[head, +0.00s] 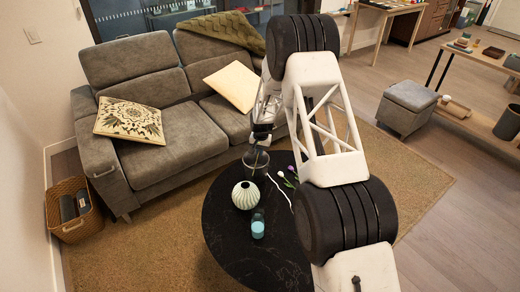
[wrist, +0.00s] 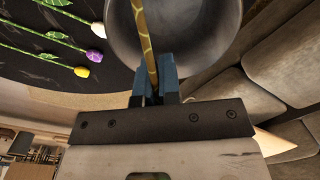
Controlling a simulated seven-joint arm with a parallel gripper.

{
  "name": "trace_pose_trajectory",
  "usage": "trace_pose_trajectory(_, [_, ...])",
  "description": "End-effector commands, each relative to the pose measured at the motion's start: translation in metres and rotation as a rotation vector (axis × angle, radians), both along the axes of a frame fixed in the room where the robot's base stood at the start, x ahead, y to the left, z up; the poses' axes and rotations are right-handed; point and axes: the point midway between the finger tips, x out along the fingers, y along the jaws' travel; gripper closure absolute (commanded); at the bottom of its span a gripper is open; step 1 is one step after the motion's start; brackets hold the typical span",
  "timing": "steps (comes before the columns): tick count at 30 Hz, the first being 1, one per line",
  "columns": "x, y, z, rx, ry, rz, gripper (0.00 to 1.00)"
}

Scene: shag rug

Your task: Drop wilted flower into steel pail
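The steel pail (head: 263,174) stands on the black oval table in the head view, towards the sofa. In the wrist view the grey pail (wrist: 205,35) opens right in front of the fingers. My gripper (head: 262,138) is over the pail. In the wrist view my gripper (wrist: 154,88) has its two blue fingers closed around a thin yellow-brown stem, which seems to be the wilted flower (wrist: 146,38). The stem runs up past the top edge across the pail's mouth; its head is out of view there. I cannot make the flower out clearly in the head view.
On the black table (head: 250,268) stand a pale ribbed vase (head: 245,195) and a blue jar (head: 258,226). Yellow (wrist: 82,72), purple (wrist: 94,56) and white (wrist: 97,30) tulips lie beside the pail. A grey sofa (head: 170,150) stands behind the table.

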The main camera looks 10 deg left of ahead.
Motion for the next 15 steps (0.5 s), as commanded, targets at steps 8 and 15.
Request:
trace_pose_trajectory(8, [0.0, 0.0001, -0.0018, 0.0, 0.0, 0.0, 1.0])
trace_pose_trajectory(15, [0.0, 0.0, -0.0017, 0.0, 0.0, 0.0, 0.69])
